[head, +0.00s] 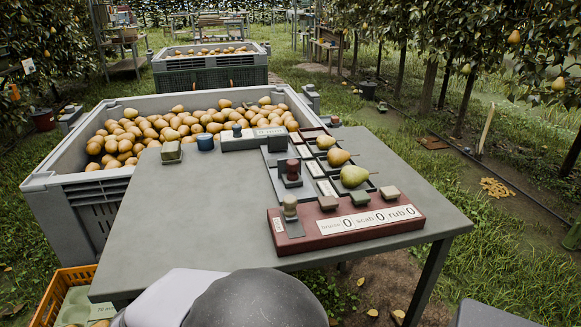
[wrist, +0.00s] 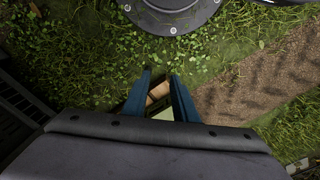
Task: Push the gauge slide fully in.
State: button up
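I cannot tell for certain which part is the gauge slide. A dark plate with a red knob (head: 292,172) stands on the grey board (head: 266,160) left of the pears. A grey plate with an olive knob (head: 290,207) lies at the left end of the red counter block (head: 345,224). A pale box with a dark knob (head: 236,130) stands at the table's back. My gripper (wrist: 161,73) shows only in the wrist view, pointing at the ground away from the tabletop. Its two blue fingers are apart, with nothing held between them.
The grey table (head: 190,220) is clear on its left and front. Three pears (head: 354,176) lie in a row on its right. Small blocks stand near the back edge. A large bin (head: 68,190) full of pears is behind. An orange crate (head: 68,290) is at lower left.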

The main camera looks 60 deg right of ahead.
jog(key=shift+r, duration=0.3)
jog(key=c, duration=0.5)
jog(key=s+d+r+m+p, duration=0.1)
jog(key=d+r+p, duration=0.1)
jog(key=r+p, duration=0.4)
jog(key=s+d+r+m+g+p, duration=0.1)
jog(key=d+r+p, duration=0.1)
jog(key=r+p, duration=0.4)
jog(key=s+d+r+m+p, duration=0.1)
jog(key=d+r+p, duration=0.1)
jog(key=r+p, duration=0.5)
jog(key=shift+m+p, duration=0.3)
jog(key=shift+p, duration=1.3)
grip_shut()
notch_tip(320, 180, up, 13)
jog(key=d+m+y+p, duration=0.1)
jog(key=m+y+p, duration=0.3)
jog(key=p, duration=1.3)
jog(key=w+d+r+m+t+h+p, duration=0.25)
jog(key=w+d+r+m+p, duration=0.2)
jog(key=m+p, duration=0.25)
jog(key=w+d+m+t+h+b, duration=0.1)
jog(key=w+d+m+h, duration=0.25)
jog(key=d+m, duration=0.5)
jog(key=s+d+r+m+g+h, duration=0.3)
jog(key=s+d, duration=0.4)
jog(key=d, duration=0.4)
jog(key=shift+s+m+h, duration=0.3)
jog(key=shift+m+h, duration=0.45)
jog(key=shift+h, duration=0.35)
